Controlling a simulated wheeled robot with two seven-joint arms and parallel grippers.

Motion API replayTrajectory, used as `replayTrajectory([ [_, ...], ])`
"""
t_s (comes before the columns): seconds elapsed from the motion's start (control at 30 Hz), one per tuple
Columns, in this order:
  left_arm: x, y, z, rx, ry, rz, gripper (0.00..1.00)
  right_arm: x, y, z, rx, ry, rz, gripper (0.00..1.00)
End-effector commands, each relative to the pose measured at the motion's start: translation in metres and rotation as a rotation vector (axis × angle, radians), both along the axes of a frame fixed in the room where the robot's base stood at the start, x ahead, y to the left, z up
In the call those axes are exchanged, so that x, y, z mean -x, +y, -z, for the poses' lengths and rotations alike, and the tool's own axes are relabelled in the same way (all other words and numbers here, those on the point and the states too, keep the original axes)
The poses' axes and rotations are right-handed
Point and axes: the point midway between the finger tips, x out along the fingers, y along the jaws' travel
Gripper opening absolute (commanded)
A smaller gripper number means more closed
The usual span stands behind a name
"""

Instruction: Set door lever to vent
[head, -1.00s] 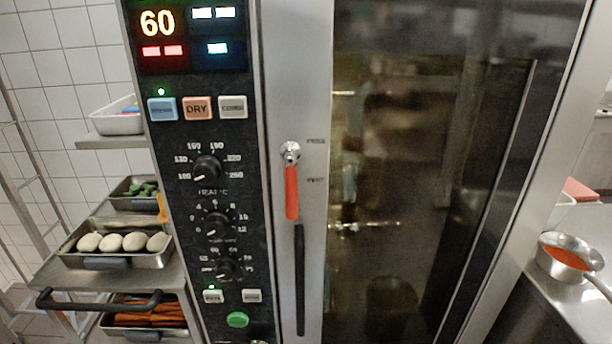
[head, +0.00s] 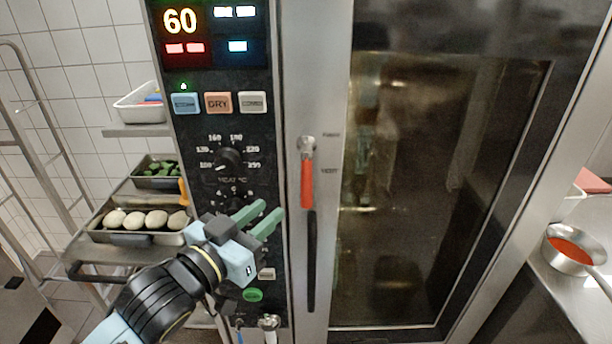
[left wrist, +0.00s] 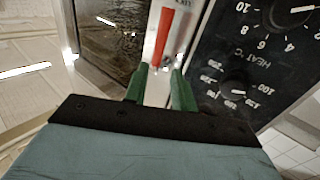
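The door lever (head: 307,184) has a red grip and a silver pivot at its top. It hangs straight down on the steel door frame, beside two small printed labels. It also shows in the left wrist view (left wrist: 163,36), beyond the fingertips. My left gripper (head: 268,214) is in front of the oven's control panel, left of and a little below the lever. Its green fingers (left wrist: 160,80) are apart with nothing between them, and they do not appear to touch the lever. My right gripper is not in view.
A black vertical handle (head: 312,262) runs below the lever. The control panel (head: 222,65) with buttons and knobs is close by on the left. A tray rack with buns (head: 148,219) stands farther left. A pan of red sauce (head: 570,250) sits on the right counter.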

Motion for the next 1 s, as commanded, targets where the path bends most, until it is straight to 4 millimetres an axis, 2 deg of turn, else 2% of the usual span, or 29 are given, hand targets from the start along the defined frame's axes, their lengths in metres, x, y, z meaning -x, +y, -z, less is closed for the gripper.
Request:
replayTrajectory([
  [0.6, -0.090, -0.060, -0.001, -0.002, 0.000, -0.001, 0.26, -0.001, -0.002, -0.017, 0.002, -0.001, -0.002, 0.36],
  [0.8, -0.104, -0.069, 0.000, -0.002, -0.001, -0.001, 0.26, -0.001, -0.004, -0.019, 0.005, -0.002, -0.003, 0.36],
  [1.0, -0.107, -0.072, 0.001, -0.001, 0.000, -0.001, 0.26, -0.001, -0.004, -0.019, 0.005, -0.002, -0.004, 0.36],
])
